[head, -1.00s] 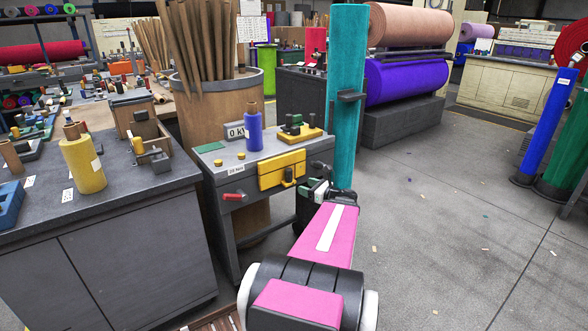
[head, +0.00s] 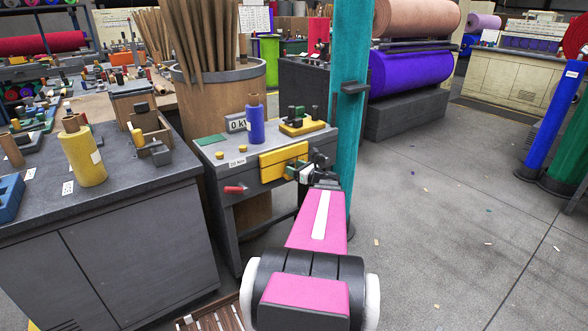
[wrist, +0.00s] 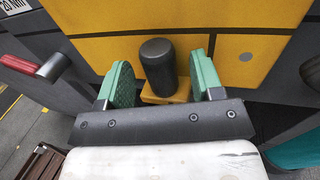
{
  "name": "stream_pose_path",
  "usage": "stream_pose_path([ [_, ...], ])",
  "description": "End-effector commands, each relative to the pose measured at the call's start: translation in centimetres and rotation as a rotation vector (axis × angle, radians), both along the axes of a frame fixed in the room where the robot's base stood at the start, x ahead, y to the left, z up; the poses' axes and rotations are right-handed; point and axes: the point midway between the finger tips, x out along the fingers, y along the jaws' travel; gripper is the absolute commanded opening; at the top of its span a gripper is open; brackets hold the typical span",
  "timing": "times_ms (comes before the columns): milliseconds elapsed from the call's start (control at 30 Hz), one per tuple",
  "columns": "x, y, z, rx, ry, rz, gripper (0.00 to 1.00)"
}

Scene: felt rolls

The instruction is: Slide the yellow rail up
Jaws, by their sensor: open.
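A yellow plate (head: 280,163) is on the front of the small grey stand, and it fills the back of the wrist view (wrist: 120,22). It is the yellow part that fits the rail. A black rounded knob (wrist: 158,66) sticks out on a small yellow block (wrist: 172,93) low on the plate. My gripper (head: 305,172) is at the plate's lower right in the head view and hides the knob there. In the wrist view my gripper (wrist: 161,72) is open, with its green fingers on either side of the knob. Gaps show between both fingers and the knob.
A red-handled lever (head: 235,189) is left of the plate; it also shows in the wrist view (wrist: 52,66). A tall teal roll (head: 348,130) stands close to the right of my gripper. A blue spool (head: 256,124) stands on the stand top. Open floor lies to the right.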

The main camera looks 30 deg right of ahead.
Motion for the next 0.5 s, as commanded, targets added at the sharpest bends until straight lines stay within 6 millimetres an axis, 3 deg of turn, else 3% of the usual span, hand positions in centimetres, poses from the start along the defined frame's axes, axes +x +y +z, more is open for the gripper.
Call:
stream_pose_path([
  [367, 0.52, 0.23, 0.01, 0.0, 0.0, 0.0, 0.6],
  [500, 0.51, 0.22, 0.02, 0.0, 0.0, 0.0, 0.18],
])
